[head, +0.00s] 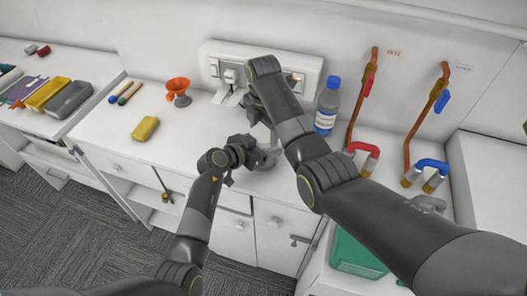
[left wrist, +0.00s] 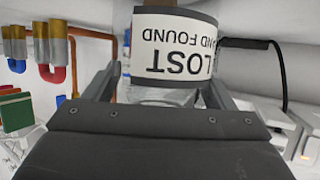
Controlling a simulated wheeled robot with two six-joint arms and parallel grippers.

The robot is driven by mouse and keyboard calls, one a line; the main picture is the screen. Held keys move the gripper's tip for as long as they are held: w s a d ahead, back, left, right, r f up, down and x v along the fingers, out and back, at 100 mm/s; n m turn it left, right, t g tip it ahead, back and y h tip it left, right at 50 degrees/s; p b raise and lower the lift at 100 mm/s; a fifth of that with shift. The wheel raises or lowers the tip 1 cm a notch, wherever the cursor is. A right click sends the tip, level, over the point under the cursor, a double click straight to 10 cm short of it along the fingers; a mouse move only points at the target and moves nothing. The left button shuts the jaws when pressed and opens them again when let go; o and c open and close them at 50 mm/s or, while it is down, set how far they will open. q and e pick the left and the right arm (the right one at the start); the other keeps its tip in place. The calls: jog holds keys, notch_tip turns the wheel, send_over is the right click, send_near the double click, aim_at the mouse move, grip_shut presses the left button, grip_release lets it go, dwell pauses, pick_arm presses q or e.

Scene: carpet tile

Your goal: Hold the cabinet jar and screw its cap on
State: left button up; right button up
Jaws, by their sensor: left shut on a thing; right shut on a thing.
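The jar (head: 268,158) stands at the counter's front, mostly hidden by my arms in the head view. In the left wrist view the jar (left wrist: 175,45) fills the upper middle, its white label reading LOST AND FOUND upside down. My left gripper (head: 254,150) is shut on the jar, one finger on each side of it in the wrist view. My right gripper (head: 258,112) comes in from above and behind the jar, shut on the cap. My gripper and arm hide the cap, so I cannot tell how it sits on the jar.
A socket panel (head: 262,68) with a plug is on the wall behind. A water bottle (head: 328,106) and copper pipes (head: 362,95) stand close on the right.

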jog(key=m, duration=0.8)
jog(key=o, duration=1.1)
jog(key=shift+s, duration=0.1)
jog(key=shift+r, duration=2.3)
jog(key=shift+c, duration=0.2)
jog(key=n, duration=0.1)
jog(key=r+n, duration=0.1)
jog(key=n, duration=0.2)
jog(key=shift+r+n, duration=0.35)
jog(key=shift+n, duration=0.05)
jog(key=n, duration=0.1)
jog(key=r+n, duration=0.1)
jog(key=n, duration=0.3)
jog(key=shift+r, duration=0.35)
